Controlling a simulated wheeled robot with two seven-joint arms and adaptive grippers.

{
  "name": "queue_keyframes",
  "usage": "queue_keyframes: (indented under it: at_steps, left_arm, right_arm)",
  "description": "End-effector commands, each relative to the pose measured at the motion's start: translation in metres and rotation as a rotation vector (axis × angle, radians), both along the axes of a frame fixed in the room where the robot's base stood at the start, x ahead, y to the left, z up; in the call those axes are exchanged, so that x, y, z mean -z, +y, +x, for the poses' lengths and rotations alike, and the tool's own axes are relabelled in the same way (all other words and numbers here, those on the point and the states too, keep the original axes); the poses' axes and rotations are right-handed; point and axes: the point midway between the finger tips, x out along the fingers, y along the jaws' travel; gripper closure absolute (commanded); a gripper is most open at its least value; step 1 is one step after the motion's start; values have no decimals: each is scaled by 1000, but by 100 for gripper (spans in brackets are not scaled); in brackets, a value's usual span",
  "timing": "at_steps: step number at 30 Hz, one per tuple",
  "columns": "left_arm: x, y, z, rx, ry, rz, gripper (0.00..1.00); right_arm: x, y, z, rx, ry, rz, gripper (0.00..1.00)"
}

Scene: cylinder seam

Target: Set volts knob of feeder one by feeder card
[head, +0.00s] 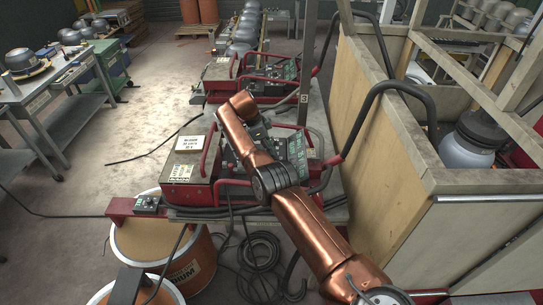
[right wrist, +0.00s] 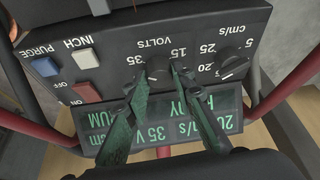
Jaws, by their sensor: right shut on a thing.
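Feeder one, taken to be the nearer red machine (head: 180,193), stands on a cart. In the right wrist view the control panel appears upside down. The dark volts knob (right wrist: 158,67) sits between the fingertips of my right gripper (right wrist: 166,76), which is shut on it. The fingers hide part of the knob and its scale. The green display (right wrist: 160,123) shows 35 V and 20 cm/s, partly covered by the fingers. My left gripper is not in view.
A cm/s knob (right wrist: 231,64) is beside the volts knob. The INCH button (right wrist: 86,58), PURGE button (right wrist: 45,66) and on/off switch (right wrist: 87,92) are on the panel's left. Red handle bars flank it. A second red feeder (head: 222,72) stands behind. A wooden-sided crate (head: 375,120) is at right.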

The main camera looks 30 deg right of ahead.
Motion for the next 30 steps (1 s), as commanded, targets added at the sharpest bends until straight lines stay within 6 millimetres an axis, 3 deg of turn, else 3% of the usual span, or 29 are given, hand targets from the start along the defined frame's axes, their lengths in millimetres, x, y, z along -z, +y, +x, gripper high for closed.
queue_keyframes:
  at_steps: [1,14,15,22,30]
  left_arm:
    - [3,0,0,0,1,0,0]
    - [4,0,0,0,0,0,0]
    - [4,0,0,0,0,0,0]
    - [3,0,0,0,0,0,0]
    - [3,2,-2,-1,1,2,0]
  right_arm:
    - [10,2,-3,4,15,10,100]
    - [9,3,-4,11,17,10,100]
    - [9,3,-4,11,17,10,76]
    - [6,1,-3,11,11,6,60]
    - [2,1,-1,10,6,3,59]
